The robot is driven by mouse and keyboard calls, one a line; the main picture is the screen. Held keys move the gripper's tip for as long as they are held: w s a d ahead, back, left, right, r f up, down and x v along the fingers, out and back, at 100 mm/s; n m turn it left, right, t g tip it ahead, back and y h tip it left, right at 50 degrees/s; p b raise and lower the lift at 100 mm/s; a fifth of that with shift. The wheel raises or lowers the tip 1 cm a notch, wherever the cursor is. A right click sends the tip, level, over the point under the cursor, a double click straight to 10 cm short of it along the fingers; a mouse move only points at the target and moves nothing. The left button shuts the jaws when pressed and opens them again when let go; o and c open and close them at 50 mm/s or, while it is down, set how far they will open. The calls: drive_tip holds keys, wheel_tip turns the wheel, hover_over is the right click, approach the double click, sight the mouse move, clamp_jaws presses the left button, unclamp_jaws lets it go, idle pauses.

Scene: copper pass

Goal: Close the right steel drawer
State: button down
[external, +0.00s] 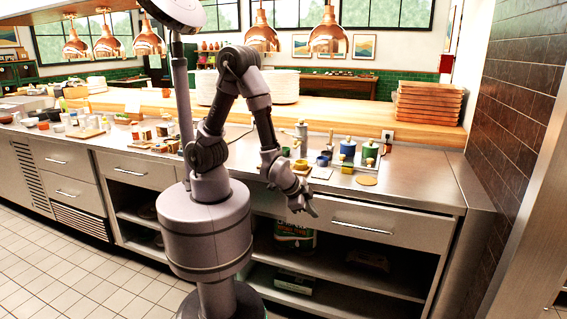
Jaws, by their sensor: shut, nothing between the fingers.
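The right steel drawer (410,233) is under the counter at the right, with a long bar handle (362,228) across its front. Its front looks near the counter's edge. I cannot tell from this angle whether a small gap stands behind it. My gripper (313,212) is shut and empty. It points down and to the right, in front of the left part of the drawer, to the left of the handle. I cannot tell whether it touches the front. My arm and body hide the drawer's left end.
Open shelves below the drawer hold a green-labelled tin (294,236) and a box (295,282). The steel counter (420,190) carries jars, cups and boards. More drawers (130,170) stand to the left. A brick wall (515,110) bounds the right. Tiled floor (60,270) is clear at left.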

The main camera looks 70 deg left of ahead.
wheel_tip(320, 180, down, 4)
drive_tip(key=s+d+m+t+y+p, duration=0.2)
drive_tip(key=m+t+y+p, duration=0.15)
drive_tip(key=m+y, duration=0.5)
drive_tip(key=m+t+y+b, duration=0.2)
drive_tip(key=m+y, duration=0.2)
drive_tip(key=m, duration=0.7)
approach(298, 215)
drive_tip(key=shift+h, duration=0.25)
drive_tip(key=w+a, duration=0.1)
drive_tip(key=w+a+r, duration=0.1)
drive_tip(key=w, duration=0.1)
drive_tip(key=w+a+r, duration=0.1)
drive_tip(key=w+a, duration=0.1)
drive_tip(key=shift+w+r, duration=0.1)
drive_tip(key=shift+r, duration=0.15)
drive_tip(key=shift+w+a+r, duration=0.1)
drive_tip(key=shift+w, duration=0.05)
